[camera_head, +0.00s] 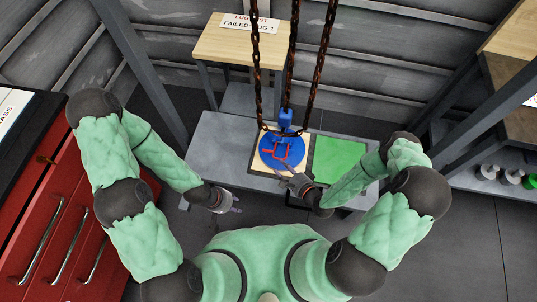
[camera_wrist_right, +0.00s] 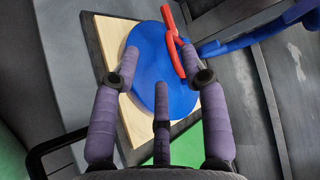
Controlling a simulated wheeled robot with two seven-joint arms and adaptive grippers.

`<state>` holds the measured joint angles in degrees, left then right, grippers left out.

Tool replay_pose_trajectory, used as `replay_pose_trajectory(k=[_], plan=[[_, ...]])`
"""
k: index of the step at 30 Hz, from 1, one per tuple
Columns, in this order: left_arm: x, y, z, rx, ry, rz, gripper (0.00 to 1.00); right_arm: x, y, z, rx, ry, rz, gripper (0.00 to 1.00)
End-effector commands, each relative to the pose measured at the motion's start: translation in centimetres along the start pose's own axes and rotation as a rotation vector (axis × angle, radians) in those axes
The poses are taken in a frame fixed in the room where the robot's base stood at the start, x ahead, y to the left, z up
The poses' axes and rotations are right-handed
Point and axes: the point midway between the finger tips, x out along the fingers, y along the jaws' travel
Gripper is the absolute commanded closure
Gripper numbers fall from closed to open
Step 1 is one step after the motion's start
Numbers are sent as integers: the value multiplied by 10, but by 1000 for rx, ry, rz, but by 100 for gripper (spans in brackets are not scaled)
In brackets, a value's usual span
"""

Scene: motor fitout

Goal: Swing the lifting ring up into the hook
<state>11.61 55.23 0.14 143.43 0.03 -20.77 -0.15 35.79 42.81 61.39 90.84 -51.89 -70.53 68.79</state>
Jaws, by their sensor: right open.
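The red lifting ring (camera_head: 281,151) lies over the top of a round blue motor (camera_head: 268,158) on a wooden board. It also shows in the right wrist view (camera_wrist_right: 173,42), at the far side of the blue disc (camera_wrist_right: 150,80). The blue hook (camera_head: 285,117) hangs just behind the ring, and the two look apart. My right gripper (camera_head: 288,178) is at the near right edge of the motor; in the right wrist view its purple fingers (camera_wrist_right: 159,64) are spread over the disc, open and empty, short of the ring. My left gripper (camera_head: 232,202) is left of the bench front, its fingers too small to read.
Rusty chains (camera_head: 292,60) hang above the motor. A green mat (camera_head: 340,160) lies right of the board on the grey bench (camera_head: 215,145). A wooden stand (camera_head: 225,48) with a sign is behind. A red cabinet (camera_head: 50,230) is at the left. The bench's left part is clear.

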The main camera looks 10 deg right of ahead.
Motion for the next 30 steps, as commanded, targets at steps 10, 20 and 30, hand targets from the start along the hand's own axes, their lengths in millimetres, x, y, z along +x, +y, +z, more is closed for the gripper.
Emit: replay_pose_trajectory(k=[10, 20, 30], plan=[[8, -3, 0, 0, 0, 0, 60, 11, -4, 4, 70, -13, -76, 56], [24, -9, -1, 0, 0, 0, 60, 62, -6, 5, 68, -14, -74, 56], [36, -13, -2, 0, 0, 0, 60, 101, -9, 4, 71, -11, -72, 56]])
